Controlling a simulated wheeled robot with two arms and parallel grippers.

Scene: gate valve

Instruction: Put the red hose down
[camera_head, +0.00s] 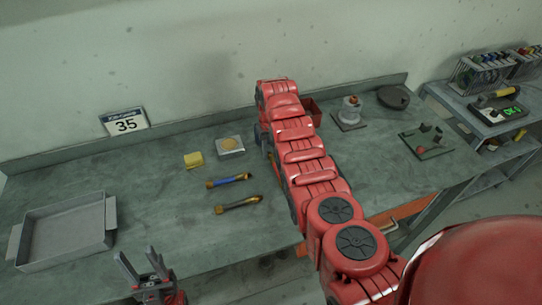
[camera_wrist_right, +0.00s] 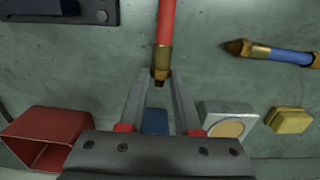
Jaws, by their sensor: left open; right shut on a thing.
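In the right wrist view a red hose (camera_wrist_right: 167,22) with a brass end fitting (camera_wrist_right: 161,62) runs up out of the top of the picture. My right gripper (camera_wrist_right: 160,78) is shut on the hose at its brass end. The hose is over the grey bench; I cannot tell whether it touches the surface. In the head view my red right arm reaches across the bench and hides the hose and most of that gripper. My left gripper (camera_head: 142,268) is open and empty at the front edge of the bench.
A blue hose (camera_head: 228,180) and a dark hose (camera_head: 238,204) lie mid-bench. Behind them are a yellow sponge (camera_head: 194,160) and a pale box (camera_head: 229,145). A grey tray (camera_head: 67,233) stands left, a red bin (camera_wrist_right: 45,135) beside my right gripper. The bench between tray and hoses is clear.

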